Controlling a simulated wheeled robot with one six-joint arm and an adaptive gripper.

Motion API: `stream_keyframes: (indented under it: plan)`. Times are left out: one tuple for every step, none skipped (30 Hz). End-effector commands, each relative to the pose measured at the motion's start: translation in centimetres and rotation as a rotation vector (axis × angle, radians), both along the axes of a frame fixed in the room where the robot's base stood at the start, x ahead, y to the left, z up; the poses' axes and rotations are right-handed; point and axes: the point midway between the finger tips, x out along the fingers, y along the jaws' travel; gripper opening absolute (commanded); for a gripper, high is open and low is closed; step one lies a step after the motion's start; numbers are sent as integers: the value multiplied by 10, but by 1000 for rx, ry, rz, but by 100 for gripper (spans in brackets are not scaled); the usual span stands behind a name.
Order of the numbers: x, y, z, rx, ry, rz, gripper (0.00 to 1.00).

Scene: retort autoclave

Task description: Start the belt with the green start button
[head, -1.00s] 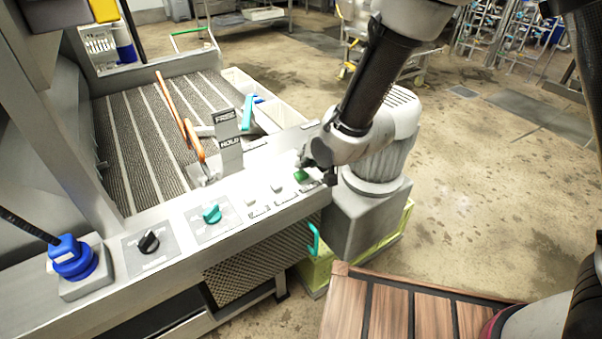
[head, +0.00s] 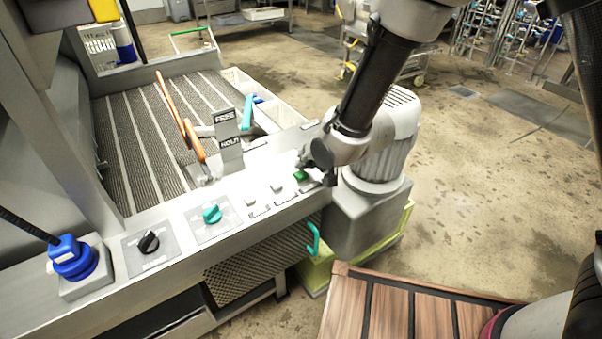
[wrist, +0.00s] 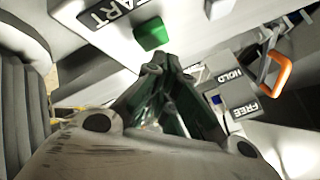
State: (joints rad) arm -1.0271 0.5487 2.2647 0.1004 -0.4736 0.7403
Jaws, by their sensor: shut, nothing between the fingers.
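The green start button (head: 300,175) sits at the right end of a row of buttons on the sloped control panel (head: 180,213). In the wrist view the green button (wrist: 151,34) is beside a label reading "ART", cut off by the frame edge. My gripper (wrist: 163,66) is shut and empty, its fingertips just below the button in that picture. Whether they touch it I cannot tell. In the head view my gripper (head: 304,164) is at the panel's right end, close to the button, and its fingers are mostly hidden by the wrist.
Two pale buttons (head: 277,187) lie left of the green one. Further left are a teal knob (head: 212,213), a black knob (head: 149,242) and a blue knob (head: 72,257). An orange lever (head: 197,145) and a FREE/HOLD plate (head: 228,140) stand behind. A motor (head: 385,150) stands right.

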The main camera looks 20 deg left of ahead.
Motion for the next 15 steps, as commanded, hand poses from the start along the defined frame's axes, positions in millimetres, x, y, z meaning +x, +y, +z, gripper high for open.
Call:
stream_keyframes:
  plan:
    - [0,0,-2,-1,1,0,0]
    - [0,0,-3,-1,1,0,0]
    - [0,0,-5,-1,1,0,0]
    - [0,0,-6,-1,2,1,0]
    - [0,0,-6,-1,2,1,0]
    - [0,0,-7,-1,1,0,0]
    - [0,0,-7,-1,1,0,0]
    - [0,0,-7,-1,1,0,0]
    - [0,0,-6,-1,1,0,0]
    - [0,0,-6,-1,1,0,0]
    - [0,0,-6,-1,1,0,0]
    - [0,0,-6,-1,1,0,0]
    - [0,0,-6,-1,1,0,0]
    - [0,0,-6,-1,1,0,0]
    - [0,0,-6,-1,1,0,0]
